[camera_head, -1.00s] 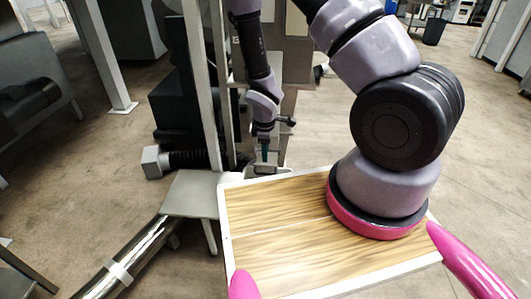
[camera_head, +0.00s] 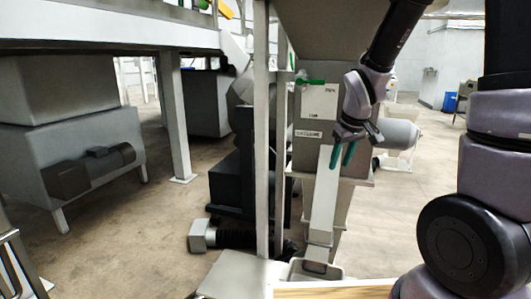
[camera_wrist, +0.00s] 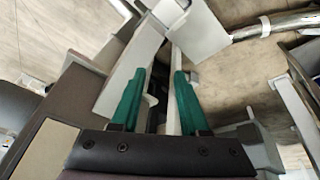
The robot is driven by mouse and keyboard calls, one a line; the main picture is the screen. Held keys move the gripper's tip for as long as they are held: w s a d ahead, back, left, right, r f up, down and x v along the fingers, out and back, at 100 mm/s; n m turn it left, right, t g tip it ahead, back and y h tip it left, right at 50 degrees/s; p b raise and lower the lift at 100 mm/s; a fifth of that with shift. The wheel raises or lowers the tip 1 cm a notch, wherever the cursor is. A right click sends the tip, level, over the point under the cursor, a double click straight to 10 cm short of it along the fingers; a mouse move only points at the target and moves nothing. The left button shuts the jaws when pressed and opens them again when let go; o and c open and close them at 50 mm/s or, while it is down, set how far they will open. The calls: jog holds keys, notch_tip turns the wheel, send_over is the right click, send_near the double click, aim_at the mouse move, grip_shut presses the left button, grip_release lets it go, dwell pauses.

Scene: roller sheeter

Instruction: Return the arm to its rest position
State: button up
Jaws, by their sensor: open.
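My gripper (camera_head: 343,157) hangs at the end of my purple and black arm, in front of the grey machine. Its two green fingers point down and stand apart with nothing seen between them. In the wrist view the same green fingers (camera_wrist: 156,103) are spread, with grey machine parts and the floor beyond them. A long pale chute (camera_head: 324,205) runs down just beside and below the fingers in the head view. I cannot tell whether the fingers touch it.
The grey machine (camera_head: 304,158) bears a green-handled lever (camera_head: 309,82) and white labels. A metal post (camera_head: 262,130) stands to its left. A small tray (camera_head: 314,269) lies at the chute's foot. A grey frame with a motor (camera_head: 95,170) stands at far left.

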jog(key=s+d+r+m+t+y, duration=0.1)
jog(key=s+d+r+m+t, duration=0.2)
jog(key=s+r+m, duration=0.5)
jog(key=a+v, duration=0.2)
jog(key=v, duration=1.2)
jog(key=shift+d+r, duration=0.2)
jog(key=shift+r, duration=0.15)
